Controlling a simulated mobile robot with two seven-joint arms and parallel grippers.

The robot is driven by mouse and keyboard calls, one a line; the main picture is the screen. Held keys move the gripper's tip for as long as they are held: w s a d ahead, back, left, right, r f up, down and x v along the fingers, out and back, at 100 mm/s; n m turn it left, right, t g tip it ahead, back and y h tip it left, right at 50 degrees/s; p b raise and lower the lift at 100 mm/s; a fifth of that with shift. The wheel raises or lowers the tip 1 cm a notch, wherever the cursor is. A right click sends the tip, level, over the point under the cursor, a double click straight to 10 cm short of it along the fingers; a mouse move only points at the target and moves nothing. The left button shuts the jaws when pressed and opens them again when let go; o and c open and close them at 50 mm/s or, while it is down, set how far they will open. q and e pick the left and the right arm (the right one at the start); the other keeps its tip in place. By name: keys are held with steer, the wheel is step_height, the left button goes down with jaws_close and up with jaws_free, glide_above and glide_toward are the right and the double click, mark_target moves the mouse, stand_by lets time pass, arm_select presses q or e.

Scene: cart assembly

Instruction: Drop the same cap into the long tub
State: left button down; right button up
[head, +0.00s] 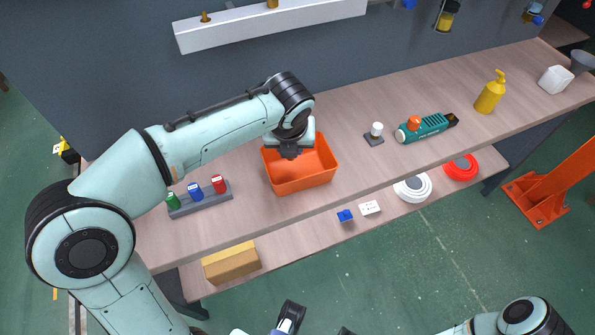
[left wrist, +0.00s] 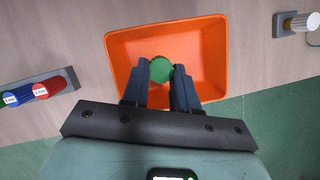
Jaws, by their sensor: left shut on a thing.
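A round green cap (left wrist: 161,69) is between the two dark fingertips of my left gripper (left wrist: 160,80), which is shut on it. The cap is over the inside of the orange tub (left wrist: 214,60) in the left wrist view. In the head view my left gripper (head: 290,152) hangs at the back part of the orange tub (head: 303,182), which stands on the upper shelf of the bench. There the cap is hidden by the gripper. How high the cap is above the tub's floor cannot be told. My right gripper's fingers do not show.
A grey rack (head: 205,203) with green, blue and red pieces stands left of the tub. A small grey holder (head: 374,139), a teal tool (head: 424,127) and a yellow pump bottle (head: 490,94) stand to the right. A lower shelf holds a cardboard box (head: 231,263).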

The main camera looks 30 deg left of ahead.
arm_select(q)
steer(key=shift+f+b, duration=0.35)
steer(key=shift+f, duration=0.2)
steer(key=c, duration=0.8)
jaws_free()
steer(key=p+v, duration=0.3)
steer(key=v, duration=1)
steer(key=shift+r+p, duration=0.25)
steer(key=shift+p, duration=0.05)
steer(key=shift+d, duration=0.1)
